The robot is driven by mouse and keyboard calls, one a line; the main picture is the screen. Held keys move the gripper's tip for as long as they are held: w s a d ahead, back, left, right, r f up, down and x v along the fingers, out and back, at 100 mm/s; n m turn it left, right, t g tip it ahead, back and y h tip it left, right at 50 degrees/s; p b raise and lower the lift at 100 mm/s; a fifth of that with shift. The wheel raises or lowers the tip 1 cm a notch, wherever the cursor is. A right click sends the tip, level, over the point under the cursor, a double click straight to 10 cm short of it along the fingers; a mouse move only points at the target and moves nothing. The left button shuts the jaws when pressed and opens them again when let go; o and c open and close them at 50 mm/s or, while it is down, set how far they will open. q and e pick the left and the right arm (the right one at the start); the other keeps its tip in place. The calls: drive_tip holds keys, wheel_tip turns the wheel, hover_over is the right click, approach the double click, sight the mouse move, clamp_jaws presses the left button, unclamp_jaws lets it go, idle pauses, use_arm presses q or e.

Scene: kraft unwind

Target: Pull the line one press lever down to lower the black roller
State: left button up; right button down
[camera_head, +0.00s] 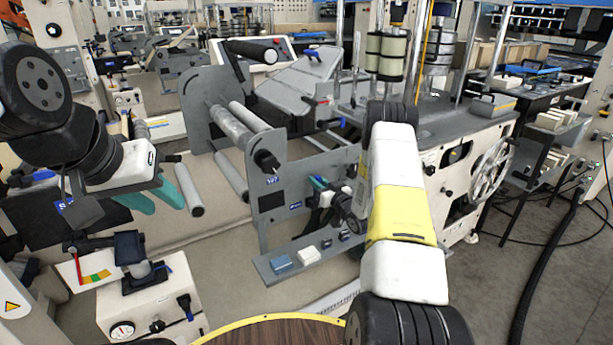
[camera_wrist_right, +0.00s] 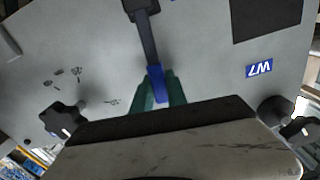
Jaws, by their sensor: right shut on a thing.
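The lever (camera_wrist_right: 146,35) is a dark arm with a blue tip (camera_wrist_right: 155,84) on a grey machine plate with a blue label. My right gripper (camera_wrist_right: 157,92) is shut on the lever's blue tip, its green fingers on either side of it. In the head view my right gripper (camera_head: 319,184) is at the grey plate, partly hidden by my own wrist and arm.
Grey rollers (camera_head: 240,128) sit in the frame left of the lever plate. A shelf (camera_head: 285,262) with small blue and white blocks juts out below. A box with a gauge (camera_head: 122,330) stands at lower left, and a round wooden top (camera_head: 270,333) is at the front.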

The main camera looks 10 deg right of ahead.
drive_tip(key=shift+d, duration=0.15)
idle(0.3)
drive_tip(key=w+d+f+m, duration=0.3)
drive_tip(key=d+f+m, duration=0.5)
drive_tip(key=m, duration=0.9)
drive_tip(key=shift+d+f, duration=0.2)
drive_tip(key=shift+f, duration=1.15)
drive_tip(key=c, duration=1.3)
unclamp_jaws()
